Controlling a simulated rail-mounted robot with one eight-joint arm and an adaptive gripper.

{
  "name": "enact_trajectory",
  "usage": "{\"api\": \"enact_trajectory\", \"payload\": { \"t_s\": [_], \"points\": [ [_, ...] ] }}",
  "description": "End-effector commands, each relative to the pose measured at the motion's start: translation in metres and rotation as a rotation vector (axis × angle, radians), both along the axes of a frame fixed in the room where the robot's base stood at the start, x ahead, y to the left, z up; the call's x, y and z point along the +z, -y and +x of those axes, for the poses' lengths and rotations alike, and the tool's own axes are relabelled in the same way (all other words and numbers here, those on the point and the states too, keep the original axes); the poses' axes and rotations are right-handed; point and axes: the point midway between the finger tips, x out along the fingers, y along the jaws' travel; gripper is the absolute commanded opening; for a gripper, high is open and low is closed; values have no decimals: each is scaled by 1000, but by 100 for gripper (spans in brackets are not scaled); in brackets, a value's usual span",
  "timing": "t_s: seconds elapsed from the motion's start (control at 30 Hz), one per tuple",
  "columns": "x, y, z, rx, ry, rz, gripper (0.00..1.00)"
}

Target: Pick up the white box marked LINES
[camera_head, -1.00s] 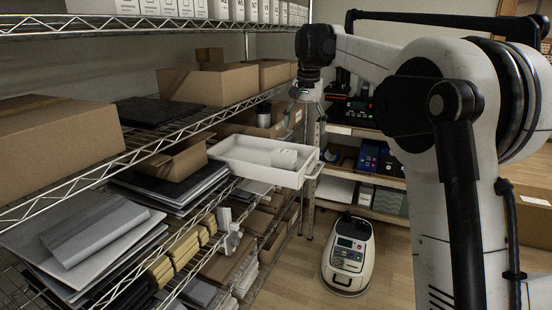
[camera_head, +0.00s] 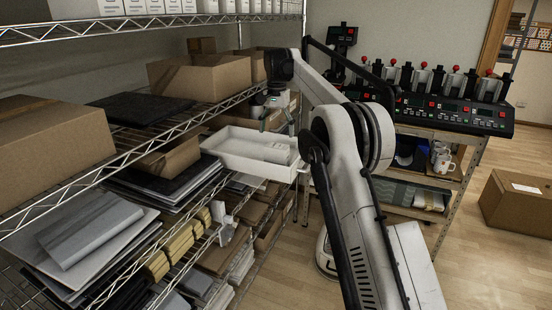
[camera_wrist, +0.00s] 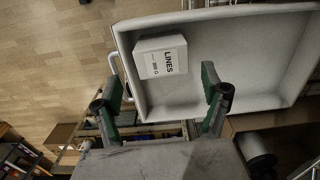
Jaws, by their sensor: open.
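The white box marked LINES (camera_wrist: 162,57) lies in a white tray (camera_wrist: 131,70), near the tray's left end in the wrist view, its printed face toward the camera. In the head view the box (camera_head: 276,152) shows small in the right part of the tray (camera_head: 228,154). My gripper (camera_wrist: 158,84) is open and empty, its two green-tipped fingers spread. In the head view my gripper (camera_head: 276,124) is above the tray, over the box side. It does not appear to touch the box.
The tray juts out from a wire shelf (camera_head: 130,160) with cardboard boxes (camera_head: 200,77) and flat dark stacks. A shelf above holds a row of white boxes (camera_head: 165,7). A bench with mug presses (camera_head: 440,108) stands behind right.

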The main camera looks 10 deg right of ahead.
Motion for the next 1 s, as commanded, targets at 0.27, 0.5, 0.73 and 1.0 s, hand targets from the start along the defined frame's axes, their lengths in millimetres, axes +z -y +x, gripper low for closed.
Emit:
{"api": "enact_trajectory", "payload": {
  "t_s": [0.27, 0.5, 0.73, 1.0],
  "points": [
    [-43, 0, 1, 0, 0, 0, 77],
    [-58, 0, 1, 0, 0, 0, 77],
    [-88, 2, 6, 0, 0, 0, 77],
    [-106, 2, 6, 0, 0, 0, 77]
  ]
}}
